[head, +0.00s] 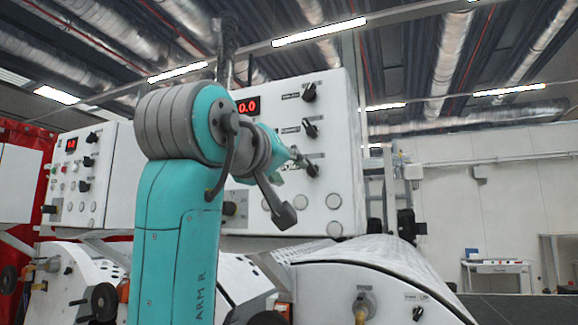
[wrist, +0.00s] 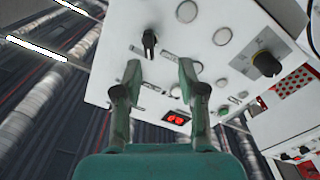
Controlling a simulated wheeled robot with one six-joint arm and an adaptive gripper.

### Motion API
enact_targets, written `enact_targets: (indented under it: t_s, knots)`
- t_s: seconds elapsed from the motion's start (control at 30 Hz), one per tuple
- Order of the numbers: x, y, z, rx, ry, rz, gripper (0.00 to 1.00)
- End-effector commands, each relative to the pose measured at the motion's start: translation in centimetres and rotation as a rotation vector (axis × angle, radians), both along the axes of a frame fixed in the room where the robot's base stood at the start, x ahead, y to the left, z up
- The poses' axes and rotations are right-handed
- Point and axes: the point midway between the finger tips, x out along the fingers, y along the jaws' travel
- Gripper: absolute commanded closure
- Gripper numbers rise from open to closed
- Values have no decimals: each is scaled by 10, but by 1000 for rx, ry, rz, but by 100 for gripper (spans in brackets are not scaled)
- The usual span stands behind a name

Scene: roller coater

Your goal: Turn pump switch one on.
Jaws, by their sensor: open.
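A white control panel (head: 335,108) stands in front of me with a column of black rotary switches: a top one (head: 309,92), a middle one (head: 310,129) and a bottom one (head: 312,169). Their labels are too small to read, so I cannot tell which is pump switch one. My gripper (head: 300,160) is close to the bottom switch, partly hidden by my arm. In the wrist view my gripper (wrist: 158,66) is open and empty, its two fingers apart. A black switch (wrist: 149,43) shows just beyond the fingertips, nearer the left finger. I cannot tell whether they touch.
The panel has a red display (head: 247,106) and round buttons (head: 333,201) below the switches. A larger black knob (wrist: 267,63) shows in the wrist view. A second panel (head: 85,165) stands left. White curved machine covers (head: 375,262) lie below.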

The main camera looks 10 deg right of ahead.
Motion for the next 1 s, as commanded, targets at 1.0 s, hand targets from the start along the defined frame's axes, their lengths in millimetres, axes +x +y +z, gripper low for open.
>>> enact_targets:
  t_s: [1.0]
  knots:
    - [66,-68,23,32,1,-12,59]
